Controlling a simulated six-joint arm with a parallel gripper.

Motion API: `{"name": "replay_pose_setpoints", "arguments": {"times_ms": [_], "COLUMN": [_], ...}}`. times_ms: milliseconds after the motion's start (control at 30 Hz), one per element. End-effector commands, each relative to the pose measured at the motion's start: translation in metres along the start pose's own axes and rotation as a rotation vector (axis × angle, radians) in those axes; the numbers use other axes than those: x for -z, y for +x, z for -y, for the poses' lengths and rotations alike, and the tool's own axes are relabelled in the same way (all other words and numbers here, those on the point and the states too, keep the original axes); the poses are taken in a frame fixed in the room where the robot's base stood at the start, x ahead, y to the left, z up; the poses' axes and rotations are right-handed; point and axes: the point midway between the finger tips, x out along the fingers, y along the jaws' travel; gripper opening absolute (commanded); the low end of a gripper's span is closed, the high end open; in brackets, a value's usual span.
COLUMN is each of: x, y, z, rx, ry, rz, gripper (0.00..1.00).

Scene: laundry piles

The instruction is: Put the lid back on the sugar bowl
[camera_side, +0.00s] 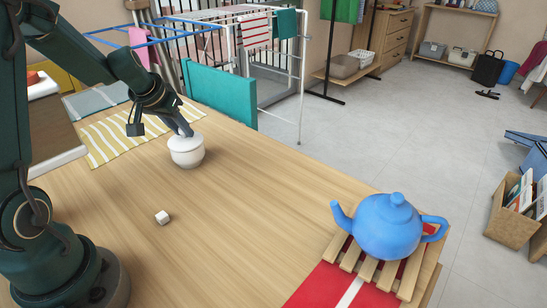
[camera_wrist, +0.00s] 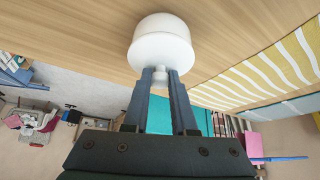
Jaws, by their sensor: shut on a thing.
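The white sugar bowl (camera_side: 187,158) stands upright on the wooden table, in front of the striped cloth. Its white lid (camera_side: 183,142) is at the bowl's mouth, with no clear gap between them in the side view. My gripper (camera_side: 187,132) comes down from the upper left and is shut on the lid's knob. In the wrist view the two fingers of my gripper (camera_wrist: 160,74) hold the white knob between them. The pale bowl and lid (camera_wrist: 161,42) show just beyond the fingertips; the seam between them is hard to make out there.
A blue teapot (camera_side: 388,228) stands on a slatted wooden trivet (camera_side: 407,285) over a red cloth (camera_side: 325,290) at the right. A yellow-striped cloth (camera_side: 110,142) lies behind the bowl. The middle of the table is clear.

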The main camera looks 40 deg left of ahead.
Motion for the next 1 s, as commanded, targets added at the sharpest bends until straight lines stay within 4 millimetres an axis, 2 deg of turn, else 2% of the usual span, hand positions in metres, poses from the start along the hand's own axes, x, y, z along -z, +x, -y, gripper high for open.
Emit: {"name": "replay_pose_setpoints", "arguments": {"times_ms": [467, 500, 567, 600, 800, 833, 900, 1000], "x": [-0.0001, -0.0001, -0.0001, -0.0001, -0.0001, -0.0002, -0.0002, -0.0002], "y": [0.0002, 0.0002, 0.0002, 0.0002, 0.0002, 0.0002, 0.0002, 0.0002], "z": [0.0002, 0.0002, 0.0002, 0.0002, 0.0002, 0.0001, 0.0001, 0.0001], "rx": [0.0, 0.0, 0.0, 0.0, 0.0, 0.0, 0.0, 0.0], "ry": [0.0, 0.0, 0.0, 0.0, 0.0, 0.0, 0.0, 0.0], "rz": [0.0, 0.0, 0.0, 0.0, 0.0, 0.0, 0.0, 0.0], "gripper": [0.0, 0.33, 0.56, 0.6, 0.6, 0.68, 0.9, 0.9]}}
